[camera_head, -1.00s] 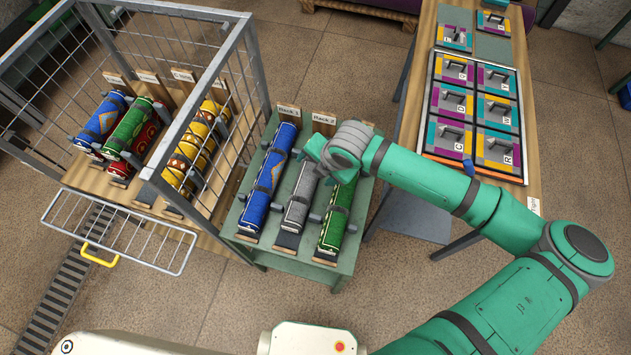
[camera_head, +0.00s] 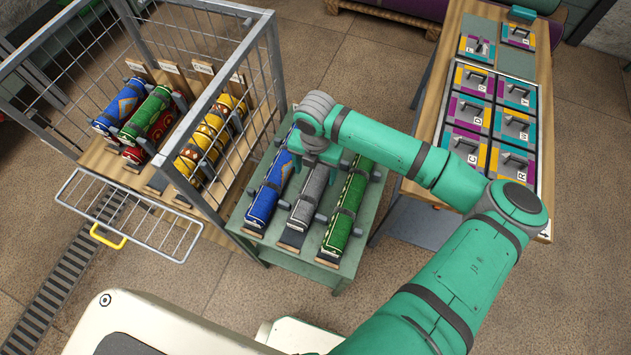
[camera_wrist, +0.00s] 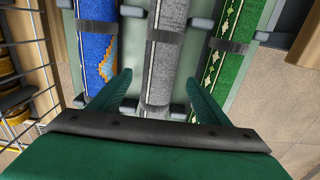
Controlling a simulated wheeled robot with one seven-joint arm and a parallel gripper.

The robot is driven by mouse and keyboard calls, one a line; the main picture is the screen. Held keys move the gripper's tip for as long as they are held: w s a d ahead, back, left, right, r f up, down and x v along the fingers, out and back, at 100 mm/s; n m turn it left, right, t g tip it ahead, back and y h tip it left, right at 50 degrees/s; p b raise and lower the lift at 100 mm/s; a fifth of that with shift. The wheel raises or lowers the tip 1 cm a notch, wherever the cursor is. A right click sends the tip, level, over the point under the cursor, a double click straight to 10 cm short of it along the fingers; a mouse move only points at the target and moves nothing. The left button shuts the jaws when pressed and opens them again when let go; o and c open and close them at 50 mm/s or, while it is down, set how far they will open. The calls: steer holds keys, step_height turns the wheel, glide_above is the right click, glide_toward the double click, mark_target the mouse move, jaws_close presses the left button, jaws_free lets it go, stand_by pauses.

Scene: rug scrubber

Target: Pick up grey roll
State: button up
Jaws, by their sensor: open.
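The grey roll (camera_head: 307,200) lies on the green rack table (camera_head: 285,258), between a blue roll and a green roll. A dark strap goes around it. My gripper (camera_head: 315,158) is above the far part of the grey roll, and my arm hides that end of it. In the wrist view the grey roll (camera_wrist: 161,70) runs up the middle. The two green fingers of my gripper (camera_wrist: 161,85) are spread, one on each side of the roll.
The blue roll (camera_head: 265,200) and green roll (camera_head: 348,210) lie close on either side. A wire cage (camera_head: 262,90) with several rolls stands at the left. Bare floor shows behind the rack table.

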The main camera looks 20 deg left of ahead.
mark_target(315, 178)
steer(key=shift+s+f, duration=0.1)
steer(key=shift+f, duration=2.95)
steer(key=shift+a, duration=0.1)
steer(key=c, duration=1.3)
steer(key=shift+r, duration=0.1)
